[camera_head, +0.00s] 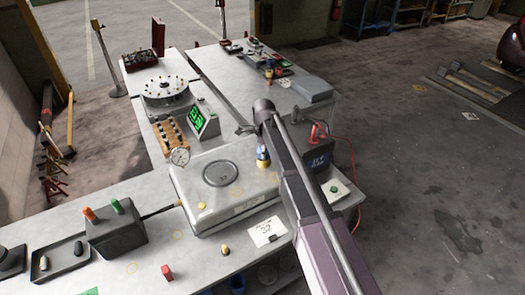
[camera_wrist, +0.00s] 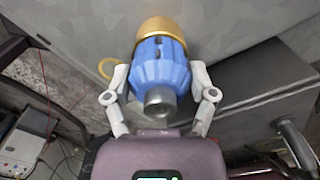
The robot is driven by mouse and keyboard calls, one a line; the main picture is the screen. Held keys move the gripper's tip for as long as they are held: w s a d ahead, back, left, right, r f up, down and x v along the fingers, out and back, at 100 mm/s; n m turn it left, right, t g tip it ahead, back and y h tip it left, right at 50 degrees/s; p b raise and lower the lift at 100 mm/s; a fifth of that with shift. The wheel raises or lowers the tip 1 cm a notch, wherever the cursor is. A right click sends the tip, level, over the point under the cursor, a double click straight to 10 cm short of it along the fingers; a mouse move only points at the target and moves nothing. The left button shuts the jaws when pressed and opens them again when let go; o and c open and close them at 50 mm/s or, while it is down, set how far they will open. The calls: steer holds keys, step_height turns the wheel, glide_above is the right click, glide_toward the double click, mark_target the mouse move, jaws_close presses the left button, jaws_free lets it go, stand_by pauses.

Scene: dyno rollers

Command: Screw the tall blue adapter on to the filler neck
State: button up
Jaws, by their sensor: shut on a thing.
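The blue adapter (camera_wrist: 160,72) stands between the two grey fingers of my gripper (camera_wrist: 160,84), which is shut on its sides. A gold-coloured ring (camera_wrist: 160,27) is at the adapter's far end, and a grey round stub faces the wrist camera. In the head view the blue adapter (camera_head: 263,152) shows just below my wrist, with the gold ring (camera_head: 263,163) under it, over the right part of the pale box. I cannot tell whether the gold ring is the filler neck or part of the adapter, nor whether any thread is engaged.
The pale box (camera_head: 205,212) with a round plate stands on the bench. A dark box (camera_head: 322,165) with a red cable is close to the right of my arm.

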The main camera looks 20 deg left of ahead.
steer(key=shift+w+d+m, duration=0.1)
steer(key=shift+m, duration=0.5)
steer(key=o, duration=1.1)
steer(key=shift+d+r, duration=0.1)
steer(key=shift+r, duration=0.15)
step_height(320, 180, up, 10)
steer(key=p, duration=0.9)
steer(key=shift+f+p, duration=0.25)
steer(key=shift+p, duration=0.15)
steer(key=shift+f, duration=0.2)
step_height(320, 180, down, 10)
steer(key=b, duration=1)
steer(key=shift+r, duration=0.2)
